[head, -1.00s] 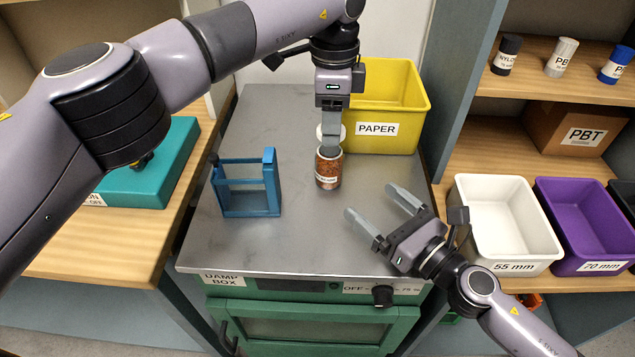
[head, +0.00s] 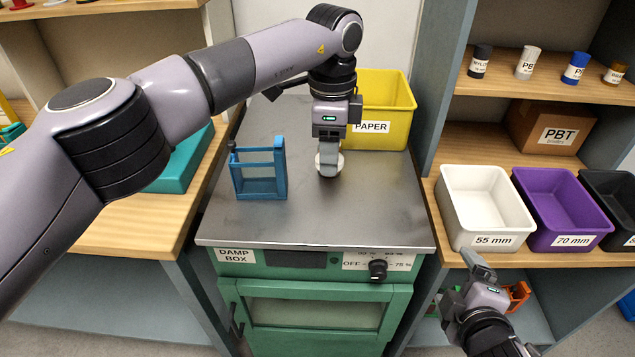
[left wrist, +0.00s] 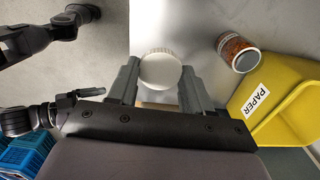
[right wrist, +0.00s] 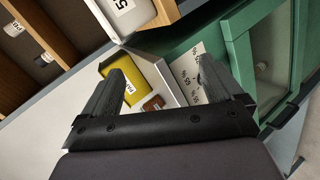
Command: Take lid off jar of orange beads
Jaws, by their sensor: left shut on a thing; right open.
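The jar of orange beads (left wrist: 238,52) stands on the grey box top beside the yellow bin, with no lid on it. It also shows in the right wrist view (right wrist: 153,103); in the head view it is hidden, apparently behind my left gripper. My left gripper (head: 327,168) is shut on the round white lid (left wrist: 160,69), apart from the jar; the lid also shows in the head view (head: 329,162). I cannot tell whether the lid touches the box top. My right gripper (head: 485,268) is open and empty, off the box's front right.
The yellow PAPER bin (head: 400,105) stands at the back right of the damp box top (head: 375,205). A blue stand (head: 260,190) is left of my left gripper. White (head: 490,195) and purple (head: 565,190) bins are on the right shelf. The top's front is clear.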

